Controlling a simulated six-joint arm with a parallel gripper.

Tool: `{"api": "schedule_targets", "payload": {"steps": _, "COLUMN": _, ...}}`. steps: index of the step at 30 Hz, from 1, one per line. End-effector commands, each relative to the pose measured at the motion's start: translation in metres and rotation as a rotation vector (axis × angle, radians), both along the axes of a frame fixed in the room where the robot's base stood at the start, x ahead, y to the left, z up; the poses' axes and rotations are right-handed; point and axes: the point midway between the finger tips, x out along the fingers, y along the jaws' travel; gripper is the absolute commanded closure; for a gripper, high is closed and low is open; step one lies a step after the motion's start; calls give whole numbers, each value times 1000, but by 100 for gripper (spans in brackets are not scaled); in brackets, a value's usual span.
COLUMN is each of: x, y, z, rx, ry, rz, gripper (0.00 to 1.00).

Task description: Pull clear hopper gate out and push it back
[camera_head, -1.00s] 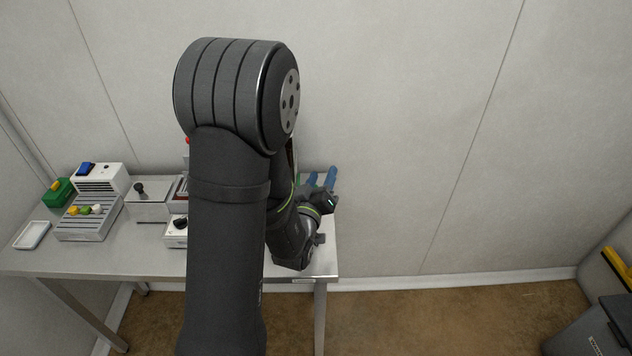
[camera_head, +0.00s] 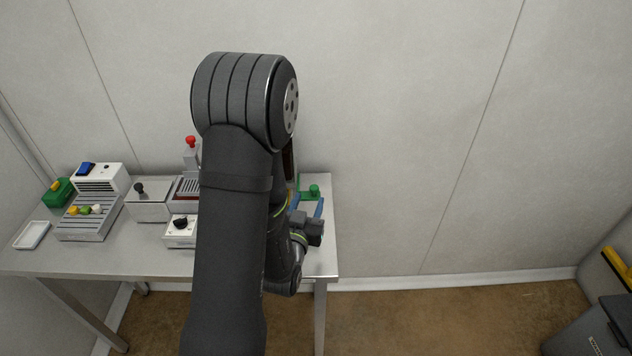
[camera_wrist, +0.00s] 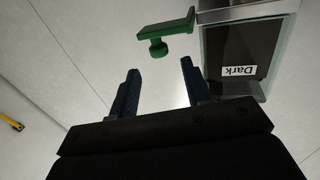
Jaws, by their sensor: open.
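The clear hopper (camera_wrist: 262,88) stands at the right in the wrist view, with dark contents and a white label reading "Dark". A green plate with a round knob (camera_wrist: 158,47) projects beside the hopper's metal part and looks like the gate's handle. The green knob (camera_head: 314,190) also shows in the head view at the table's right end. My gripper (camera_wrist: 160,69) is open and empty. Its blue fingers are apart, short of the knob in the picture, with the knob roughly between their lines. In the head view my arm hides most of the hopper.
A red-knobbed device (camera_head: 191,143), a white box with a black dial (camera_head: 181,229), a grey lidded box (camera_head: 149,207), a slatted rack (camera_head: 87,226) and a white tray (camera_head: 32,235) stand to the left. The wall is behind. Space right of the table is free.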

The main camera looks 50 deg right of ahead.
Motion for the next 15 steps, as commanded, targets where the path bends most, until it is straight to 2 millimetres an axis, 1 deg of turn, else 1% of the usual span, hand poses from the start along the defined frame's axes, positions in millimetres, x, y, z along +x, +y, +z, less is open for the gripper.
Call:
{"api": "schedule_targets", "payload": {"steps": 1, "x": 6, "y": -11, "z": 0, "rx": -3, "ry": -1, "rz": 0, "gripper": 56}}
{"api": "schedule_targets", "payload": {"steps": 6, "x": 24, "y": -41, "z": 0, "rx": -2, "ry": -1, "rz": 0, "gripper": 56}}
{"api": "schedule_targets", "payload": {"steps": 10, "x": 34, "y": -59, "z": 0, "rx": -1, "ry": 0, "rz": 0, "gripper": 56}}
{"api": "schedule_targets", "payload": {"steps": 15, "x": 41, "y": -71, "z": 0, "rx": -1, "ry": 1, "rz": 1, "gripper": 56}}
